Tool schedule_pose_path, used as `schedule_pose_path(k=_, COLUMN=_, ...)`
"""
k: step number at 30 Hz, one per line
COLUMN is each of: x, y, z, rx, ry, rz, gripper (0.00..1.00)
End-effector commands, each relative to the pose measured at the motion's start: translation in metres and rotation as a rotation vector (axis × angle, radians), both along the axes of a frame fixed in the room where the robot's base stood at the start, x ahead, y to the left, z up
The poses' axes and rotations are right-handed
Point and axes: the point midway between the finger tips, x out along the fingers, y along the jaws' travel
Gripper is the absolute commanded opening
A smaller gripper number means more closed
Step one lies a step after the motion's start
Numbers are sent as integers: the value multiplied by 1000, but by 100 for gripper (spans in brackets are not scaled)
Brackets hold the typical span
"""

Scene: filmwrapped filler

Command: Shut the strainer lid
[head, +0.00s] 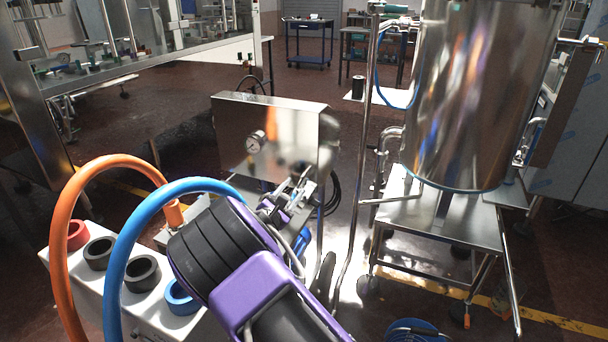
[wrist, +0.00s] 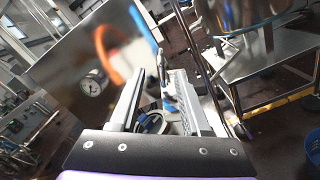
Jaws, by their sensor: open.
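My gripper (head: 288,198) is in front of the steel cabinet with the gauge in the head view; my purple arm hides much of what is below it. In the wrist view its two fingers (wrist: 160,76) are apart, with nothing clearly held. A small round, dark-rimmed part with some blue (wrist: 150,123) shows between the fingers, low down. An upright metal piece (wrist: 163,66) shows near the fingertips. Either may belong to the strainer, but I cannot tell. I cannot clearly make out the strainer lid or how far open it stands.
The steel cabinet (head: 230,125) carries a pressure gauge (head: 256,142). An orange hose (head: 64,235) and a blue hose (head: 112,270) arch over a white box with ring-shaped ports at left. A large steel tank (head: 470,100) stands on a wheeled frame at right. A blue coil lies on the floor.

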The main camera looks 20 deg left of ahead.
Motion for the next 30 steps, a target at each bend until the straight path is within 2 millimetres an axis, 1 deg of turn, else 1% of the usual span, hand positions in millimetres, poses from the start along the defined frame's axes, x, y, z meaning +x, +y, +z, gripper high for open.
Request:
schedule_pose_path(k=1, x=12, y=-3, z=-1, rx=1, ry=-1, rz=-3, gripper=47)
schedule_pose_path(k=6, x=47, y=-8, z=0, rx=3, ry=-3, rz=-4, gripper=47)
schedule_pose_path(k=9, x=66, y=-10, z=0, rx=2, ry=-1, rz=-2, gripper=47)
schedule_pose_path(k=13, x=82, y=-11, z=0, rx=1, ry=0, rz=-1, gripper=47)
schedule_pose_path(k=18, x=92, y=-13, z=0, rx=1, ry=0, rz=0, gripper=47)
schedule_pose_path(k=27, x=94, y=-13, z=0, rx=1, ry=0, rz=0, gripper=47)
schedule_pose_path(k=29, x=94, y=-13, z=0, rx=1, ry=0, rz=0, gripper=36)
schedule_pose_path(k=30, x=94, y=-13, z=1, rx=1, ry=0, rz=0, gripper=29)
